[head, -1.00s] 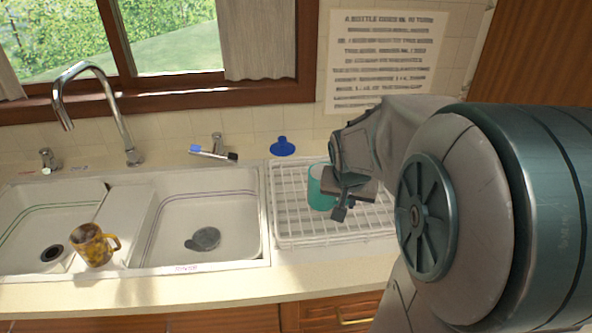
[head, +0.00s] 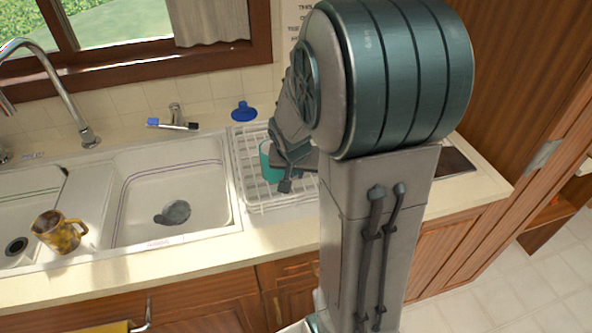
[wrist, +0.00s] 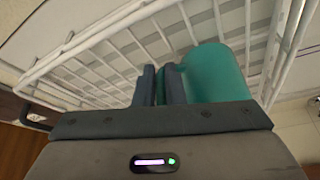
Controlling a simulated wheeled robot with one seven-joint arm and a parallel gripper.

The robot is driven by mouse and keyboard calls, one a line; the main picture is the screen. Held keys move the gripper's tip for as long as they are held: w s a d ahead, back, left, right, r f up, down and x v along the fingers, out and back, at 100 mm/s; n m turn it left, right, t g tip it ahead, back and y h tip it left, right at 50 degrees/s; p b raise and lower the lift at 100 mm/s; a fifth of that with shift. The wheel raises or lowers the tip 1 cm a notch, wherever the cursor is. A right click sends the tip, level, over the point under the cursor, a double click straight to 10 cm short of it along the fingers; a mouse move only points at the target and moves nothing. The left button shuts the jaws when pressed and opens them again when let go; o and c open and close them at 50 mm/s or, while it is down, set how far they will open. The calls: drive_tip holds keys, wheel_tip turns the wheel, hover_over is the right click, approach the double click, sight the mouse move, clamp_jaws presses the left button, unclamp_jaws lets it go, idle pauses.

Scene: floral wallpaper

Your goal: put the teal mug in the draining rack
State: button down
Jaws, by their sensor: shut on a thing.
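The teal mug (head: 266,163) is within the outline of the white wire draining rack (head: 243,188), towards its left part, and looks about upright. My gripper (head: 287,178) is at the mug's right side and shut on it. In the wrist view the mug (wrist: 215,72) is just right of my closed fingers (wrist: 160,86), over the rack's wires (wrist: 110,55). My arm hides the rack's right part in the head view.
A double sink (head: 170,165) lies left of the rack, with a yellow-brown mug (head: 60,232) on the divider. A blue plunger-shaped thing (head: 244,112) stands behind the rack. A tap (head: 60,80) rises behind the sink. The front counter strip (head: 200,255) is clear.

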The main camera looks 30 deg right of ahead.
drive_tip(key=shift+f, duration=0.2)
drive_tip(key=c, duration=1.5)
unclamp_jaws()
drive_tip(key=shift+r, duration=0.1)
drive_tip(key=shift+r, duration=0.55)
drive_tip(key=v, duration=1.1)
drive_tip(key=s+a+n+y, duration=0.1)
drive_tip(key=s+a+n, duration=0.1)
drive_tip(key=s+a, duration=0.1)
drive_tip(key=s+a+f+n, duration=0.1)
drive_tip(key=s+a+n, duration=0.1)
drive_tip(key=s, duration=0.3)
drive_tip(key=s+a+n+y, duration=0.1)
drive_tip(key=s+a+n, duration=0.1)
drive_tip(key=s+a, duration=0.2)
drive_tip(key=shift+s+a+f+n+g+y, duration=0.2)
drive_tip(key=shift+s+f+n+g+y, duration=0.1)
drive_tip(key=shift+s+f+n+g, duration=0.15)
drive_tip(key=shift+r, duration=0.1)
